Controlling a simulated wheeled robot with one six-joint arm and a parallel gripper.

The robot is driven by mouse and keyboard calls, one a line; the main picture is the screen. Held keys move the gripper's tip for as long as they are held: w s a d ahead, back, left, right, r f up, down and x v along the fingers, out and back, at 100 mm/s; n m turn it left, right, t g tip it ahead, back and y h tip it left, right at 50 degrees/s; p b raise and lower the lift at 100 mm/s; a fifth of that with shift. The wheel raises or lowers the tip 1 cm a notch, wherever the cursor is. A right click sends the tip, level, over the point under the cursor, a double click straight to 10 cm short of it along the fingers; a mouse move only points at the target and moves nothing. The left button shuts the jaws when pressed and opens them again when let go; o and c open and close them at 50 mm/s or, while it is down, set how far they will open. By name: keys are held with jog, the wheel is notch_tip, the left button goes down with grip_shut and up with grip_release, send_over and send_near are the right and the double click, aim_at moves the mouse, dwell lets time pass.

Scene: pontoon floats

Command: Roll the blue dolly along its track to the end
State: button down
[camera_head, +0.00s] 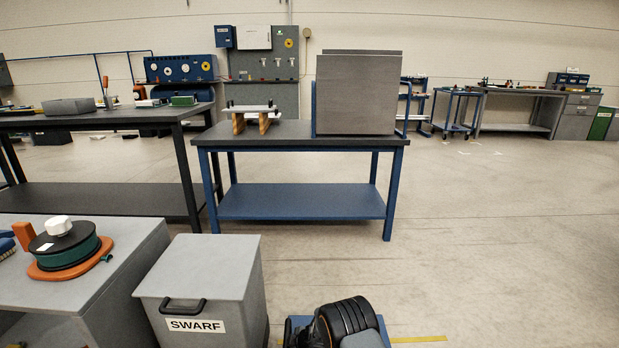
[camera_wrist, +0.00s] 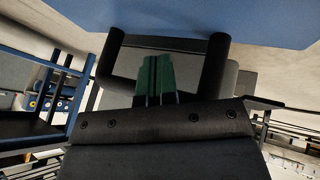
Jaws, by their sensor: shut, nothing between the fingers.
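The blue dolly shows in the wrist view as a broad blue surface (camera_wrist: 225,18) across the top. A black handle (camera_wrist: 165,42), a bar between two posts, stands in front of it. My gripper (camera_wrist: 158,62) has green fingers, shut together and empty. In the wrist view their tips overlap the opening between the posts, near the bar; I cannot tell whether they touch it. In the head view a piece of blue (camera_head: 297,325), likely the dolly, shows at the bottom edge, mostly hidden by my arm. A yellow floor strip (camera_head: 420,339), perhaps the track's marking, runs to the right of it.
A grey SWARF bin (camera_head: 205,285) stands just left of the blue piece. A grey bench (camera_head: 110,262) with a reel (camera_head: 68,245) is further left. A blue-legged table (camera_head: 300,205) stands behind. The floor to the right is open.

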jog(key=shift+a, duration=1.65)
jog(key=shift+d, duration=0.8)
notch_tip(320, 180, up, 10)
jog(key=p, duration=0.9)
